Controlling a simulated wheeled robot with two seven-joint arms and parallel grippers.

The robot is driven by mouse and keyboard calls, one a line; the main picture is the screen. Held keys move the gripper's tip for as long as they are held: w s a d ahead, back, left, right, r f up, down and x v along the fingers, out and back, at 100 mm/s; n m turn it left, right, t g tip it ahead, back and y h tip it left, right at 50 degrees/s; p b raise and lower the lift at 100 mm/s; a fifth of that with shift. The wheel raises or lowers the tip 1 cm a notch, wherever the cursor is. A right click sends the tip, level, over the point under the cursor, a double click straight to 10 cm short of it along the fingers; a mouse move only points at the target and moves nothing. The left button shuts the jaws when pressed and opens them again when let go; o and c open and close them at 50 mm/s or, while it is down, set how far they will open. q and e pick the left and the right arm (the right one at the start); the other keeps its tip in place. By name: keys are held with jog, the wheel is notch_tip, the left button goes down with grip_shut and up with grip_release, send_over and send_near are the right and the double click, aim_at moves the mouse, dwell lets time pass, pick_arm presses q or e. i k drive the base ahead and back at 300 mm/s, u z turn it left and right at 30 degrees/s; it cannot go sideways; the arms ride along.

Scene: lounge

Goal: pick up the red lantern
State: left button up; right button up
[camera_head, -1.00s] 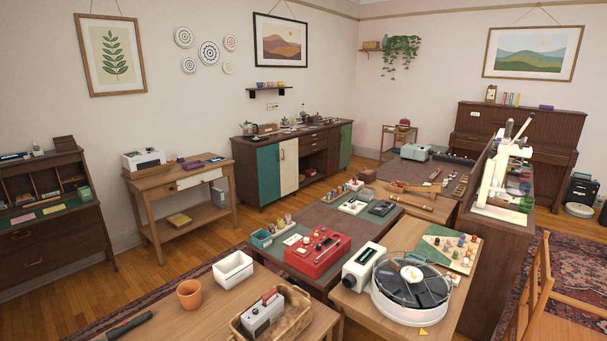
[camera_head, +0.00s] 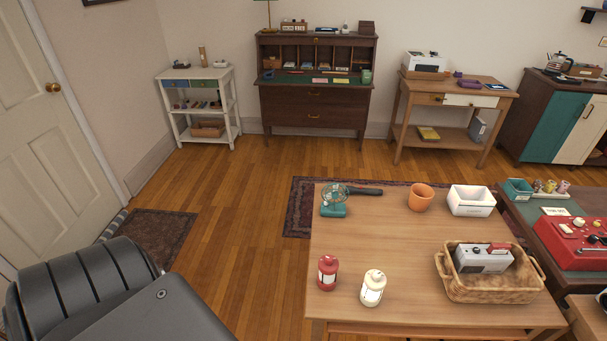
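The red lantern (camera_head: 327,272) stands upright near the front left corner of the wooden table (camera_head: 415,265). A cream-white lantern (camera_head: 373,287) stands just to its right, a small gap apart. Neither gripper shows in the head view. A dark grey part of my own body fills the lower left corner, left of the table and apart from the lantern.
On the same table are a teal fan (camera_head: 334,200), a terracotta pot (camera_head: 421,197), a white bin (camera_head: 471,200) and a wicker basket (camera_head: 490,285) holding a grey device. The table's middle is clear. Open wooden floor lies left of it, with a dark mat (camera_head: 150,240) by the door.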

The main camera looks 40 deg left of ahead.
aim_at(326, 282)
jog(key=u, duration=2.55)
jog(key=k, duration=1.25)
jog(key=z, duration=1.95)
jog(key=i, duration=0.5)
jog(key=z, duration=0.05)
